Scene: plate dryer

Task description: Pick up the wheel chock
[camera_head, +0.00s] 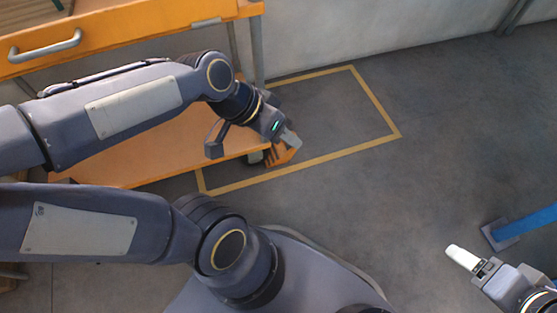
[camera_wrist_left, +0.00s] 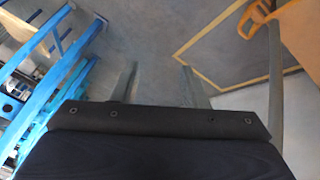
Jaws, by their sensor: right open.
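The wheel chock (camera_head: 284,154) is a small orange wedge on the floor by the front right corner of the orange cart, next to a dark caster. In the head view my left gripper (camera_head: 290,138) is just above it and partly covers it. Whether they touch cannot be told. In the left wrist view the fingers of my left gripper (camera_wrist_left: 158,85) stand apart, with only grey floor visible between them. My right gripper (camera_head: 468,260) is open at the lower right, far from the chock.
The orange cart (camera_head: 120,38) with a lower shelf (camera_head: 130,170) stands at the left. Yellow floor tape (camera_head: 385,112) marks a rectangle beside it. A blue frame foot (camera_head: 520,226) is at the right; blue framework (camera_wrist_left: 60,75) fills the wrist view's left. The middle floor is clear.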

